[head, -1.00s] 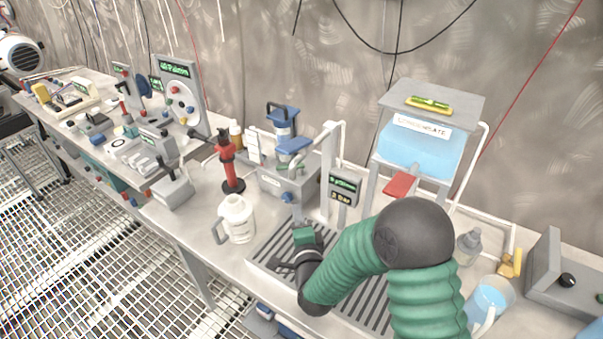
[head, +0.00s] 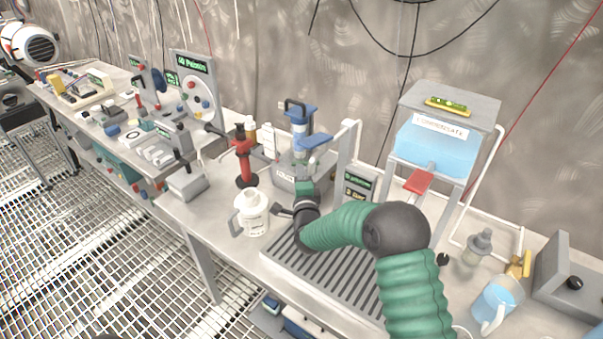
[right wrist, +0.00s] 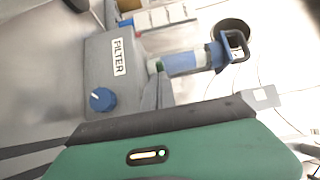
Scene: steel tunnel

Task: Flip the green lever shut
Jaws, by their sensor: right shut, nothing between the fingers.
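My right gripper (head: 279,210) is shut and empty, in front of the grey filter unit and near the white jug. In the right wrist view its dark fingers (right wrist: 18,160) reach out at the lower left. The filter unit (head: 291,172) carries a blue-capped canister and a blue handle (head: 314,142); my wrist hides its lower front. The right wrist view shows this unit (right wrist: 112,85) with a FILTER label, a blue knob (right wrist: 102,99) and a small green part (right wrist: 154,66) at the canister's base. I cannot tell whether that part is the green lever. My left gripper is not in view.
A white jug (head: 252,213) stands left of my right gripper, with a red-and-black stand (head: 243,160) behind it. A slatted drain grate (head: 318,270) lies below my arm. A tank (head: 432,143) with a red lever (head: 418,181) and a blue pitcher (head: 492,303) stand to the right.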

